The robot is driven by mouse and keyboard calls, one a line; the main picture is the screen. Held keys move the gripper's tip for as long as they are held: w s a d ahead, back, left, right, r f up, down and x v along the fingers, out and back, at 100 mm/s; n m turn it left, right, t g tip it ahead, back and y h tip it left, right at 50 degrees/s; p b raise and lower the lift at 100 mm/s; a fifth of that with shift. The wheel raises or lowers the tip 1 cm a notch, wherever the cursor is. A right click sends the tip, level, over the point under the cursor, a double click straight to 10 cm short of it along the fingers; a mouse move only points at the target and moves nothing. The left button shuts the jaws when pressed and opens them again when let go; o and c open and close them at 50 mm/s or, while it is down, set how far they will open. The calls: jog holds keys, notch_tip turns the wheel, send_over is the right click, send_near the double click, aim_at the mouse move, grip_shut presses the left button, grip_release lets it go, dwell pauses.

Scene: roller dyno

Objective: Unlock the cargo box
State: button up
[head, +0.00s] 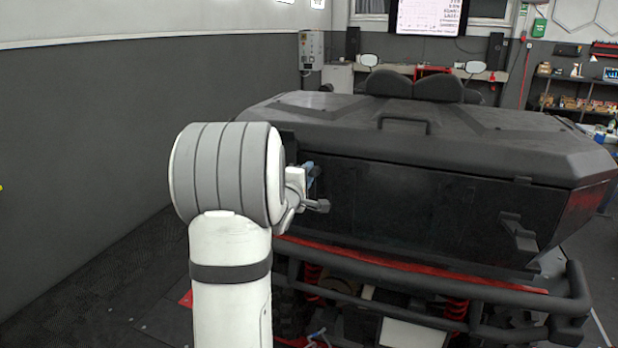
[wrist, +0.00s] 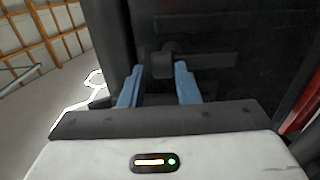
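The black cargo box (head: 430,200) fills the right half of the head view, its lid closed, mounted on the back of a vehicle. One dark latch (head: 518,232) shows at the right of its near face. My gripper (head: 312,174) is at the left part of that face, mostly hidden behind my white and grey arm. In the wrist view, the two blue fingers of my gripper (wrist: 158,80) are apart. A dark latch-like knob (wrist: 163,64) on the box shows between and just beyond the fingertips. I cannot tell whether the fingers touch it.
A black bumper bar with a red strip (head: 400,265) runs below the box. A grey wall (head: 100,130) stands to the left, with open dark floor (head: 90,270) between. A bench, a screen (head: 428,16) and shelves (head: 575,90) are at the back.

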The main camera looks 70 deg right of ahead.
jog(key=shift+o, duration=1.4)
jog(key=shift+s, duration=0.1)
jog(key=shift+f, duration=0.1)
jog(key=a+b, duration=0.1)
jog(key=a, duration=0.7)
jog(key=shift+s+b, duration=0.15)
jog(key=shift+b, duration=0.25)
jog(key=shift+d, duration=0.1)
